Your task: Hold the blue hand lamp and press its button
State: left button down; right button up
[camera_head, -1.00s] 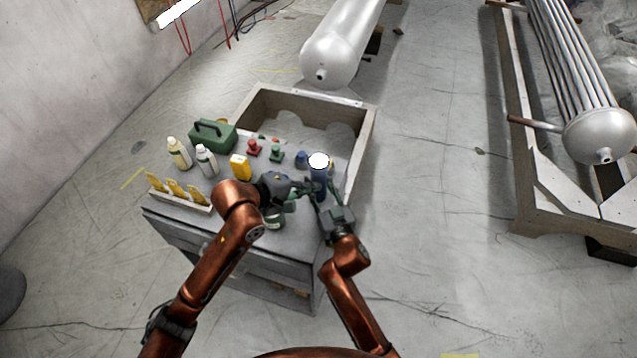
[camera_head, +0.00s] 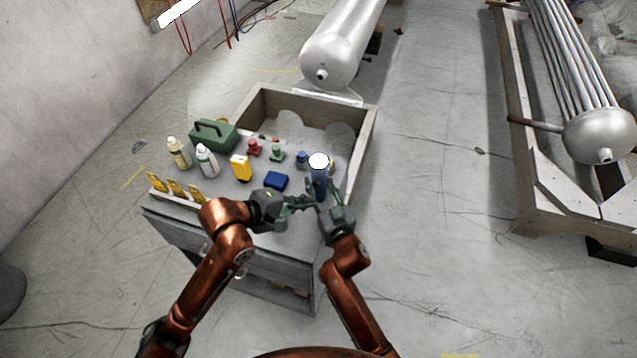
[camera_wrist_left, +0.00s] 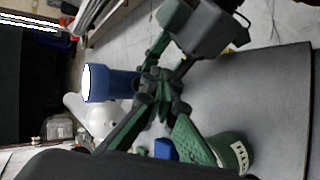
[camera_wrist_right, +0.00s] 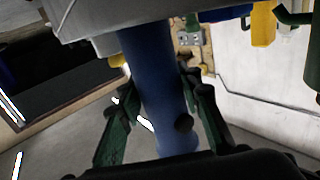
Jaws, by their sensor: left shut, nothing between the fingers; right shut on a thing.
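The blue hand lamp (camera_head: 319,182) stands upright above the near right part of the cabinet top, its round face glowing white. My right gripper (camera_head: 323,204) is shut around its body; the right wrist view shows the blue body (camera_wrist_right: 150,80) between the two fingers. A dark round button (camera_wrist_right: 184,123) shows on the body there. My left gripper (camera_head: 306,200) is shut and empty, its fingertips just left of the lamp. In the left wrist view its fingertips (camera_wrist_left: 158,88) point towards the lamp (camera_wrist_left: 115,84); whether they touch it I cannot tell.
On the cabinet top (camera_head: 222,188) stand a blue box (camera_head: 276,180), a yellow pack (camera_head: 240,168), two bottles (camera_head: 207,160), red (camera_head: 253,148) and green (camera_head: 277,153) small items and a green toolbox (camera_head: 213,134). A green can (camera_wrist_left: 235,152) shows in the left wrist view.

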jog(key=o, duration=1.3)
pick_arm(q)
jog(key=shift+s+a, duration=0.25)
jog(key=shift+s, duration=0.6)
pick_arm(e)
jog(key=shift+o, duration=0.2)
jog(key=shift+s, duration=0.1)
jog(key=v, duration=1.2)
